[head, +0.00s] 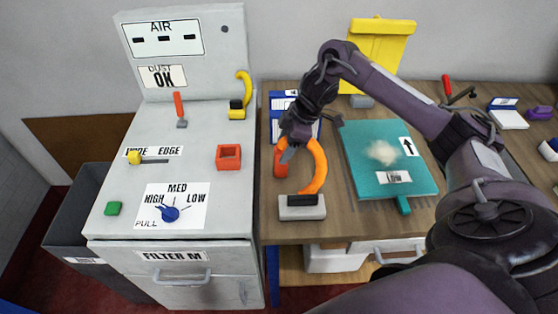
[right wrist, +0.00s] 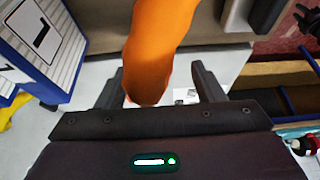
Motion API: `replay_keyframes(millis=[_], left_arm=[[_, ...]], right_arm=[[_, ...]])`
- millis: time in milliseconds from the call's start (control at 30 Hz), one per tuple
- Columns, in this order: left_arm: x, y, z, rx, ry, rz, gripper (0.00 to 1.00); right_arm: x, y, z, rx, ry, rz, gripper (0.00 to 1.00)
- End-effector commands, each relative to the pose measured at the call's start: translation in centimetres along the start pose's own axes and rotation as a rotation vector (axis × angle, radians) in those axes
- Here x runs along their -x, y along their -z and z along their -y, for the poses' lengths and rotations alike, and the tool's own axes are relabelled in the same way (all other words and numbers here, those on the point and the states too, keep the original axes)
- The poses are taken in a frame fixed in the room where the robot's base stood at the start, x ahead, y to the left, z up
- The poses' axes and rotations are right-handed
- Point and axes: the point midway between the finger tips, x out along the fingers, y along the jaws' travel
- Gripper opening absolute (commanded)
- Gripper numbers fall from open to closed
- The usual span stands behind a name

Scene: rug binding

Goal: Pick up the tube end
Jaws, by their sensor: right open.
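A curved orange tube (head: 318,165) rises from a black collar on a grey block (head: 302,208) on the wooden table. It arches up and left to my right gripper (head: 290,148), which partly hides its upper end. In the right wrist view, the orange tube (right wrist: 163,45) comes down from the top, and its rounded end lies between the two spread dark fingers of my right gripper (right wrist: 158,90). The fingers are open, with gaps visible on both sides of the tube. My left gripper is not in view.
A grey machine (head: 190,255) with knobs and a red square socket (head: 229,157) stands left of the table. A red piece (head: 281,163) is close by the gripper. A teal board (head: 365,160) lies to the right, under my right arm. A blue-and-white box (head: 282,103) stands behind.

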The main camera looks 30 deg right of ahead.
Motion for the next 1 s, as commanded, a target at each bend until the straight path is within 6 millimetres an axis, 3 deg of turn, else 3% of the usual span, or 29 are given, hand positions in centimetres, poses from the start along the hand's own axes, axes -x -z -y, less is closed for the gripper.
replay_keyframes(millis=[100,300,500,633,1000], left_arm=[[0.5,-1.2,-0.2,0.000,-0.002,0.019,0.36],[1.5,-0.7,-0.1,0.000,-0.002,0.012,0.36],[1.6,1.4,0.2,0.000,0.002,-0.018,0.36],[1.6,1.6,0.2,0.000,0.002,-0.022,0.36],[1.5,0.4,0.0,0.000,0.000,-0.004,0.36]], right_arm=[[-1.5,-0.1,-0.1,-0.002,0.004,0.000,0.62],[-4.3,-0.1,-0.3,-0.001,0.002,0.000,0.62],[-5.1,-0.2,-0.4,0.000,-0.002,-0.001,0.62],[-5.1,-0.2,-0.4,0.000,-0.002,0.000,0.62],[-5.1,-0.2,-0.4,0.000,-0.002,0.000,0.13]])
